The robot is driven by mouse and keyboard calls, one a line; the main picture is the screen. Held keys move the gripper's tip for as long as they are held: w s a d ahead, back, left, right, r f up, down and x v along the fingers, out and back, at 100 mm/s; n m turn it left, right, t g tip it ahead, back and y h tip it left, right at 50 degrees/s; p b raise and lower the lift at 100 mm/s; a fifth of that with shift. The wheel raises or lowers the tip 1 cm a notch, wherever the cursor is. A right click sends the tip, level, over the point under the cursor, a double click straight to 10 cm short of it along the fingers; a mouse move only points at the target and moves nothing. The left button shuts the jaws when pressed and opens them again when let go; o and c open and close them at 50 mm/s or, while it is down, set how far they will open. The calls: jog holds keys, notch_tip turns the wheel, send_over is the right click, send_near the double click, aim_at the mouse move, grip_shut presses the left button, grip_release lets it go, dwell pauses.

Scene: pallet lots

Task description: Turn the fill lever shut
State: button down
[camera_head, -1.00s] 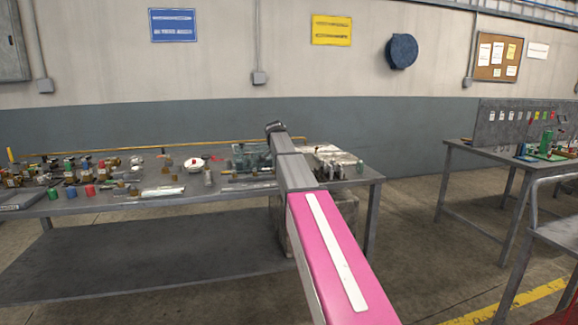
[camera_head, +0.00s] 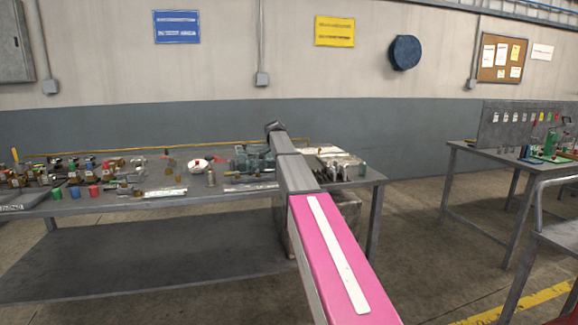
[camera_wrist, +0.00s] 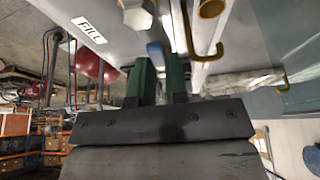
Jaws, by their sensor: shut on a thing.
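In the wrist view, the two green fingers of my gripper (camera_wrist: 159,72) are closed around a blue lever handle (camera_wrist: 155,50). Only the handle's blue end shows between and beyond the fingertips. A white label reading FILL (camera_wrist: 88,30) is on the grey surface to the left of the lever. How far the lever is turned cannot be told. In the head view, my arm reaches over the workbench, and the arm hides my gripper and the lever.
A red rounded object (camera_wrist: 92,62) is at the left. The workbench (camera_head: 110,205) holds many small parts. Another table (camera_head: 470,160) stands right.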

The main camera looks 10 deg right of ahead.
jog(key=c, duration=1.1)
grip_release()
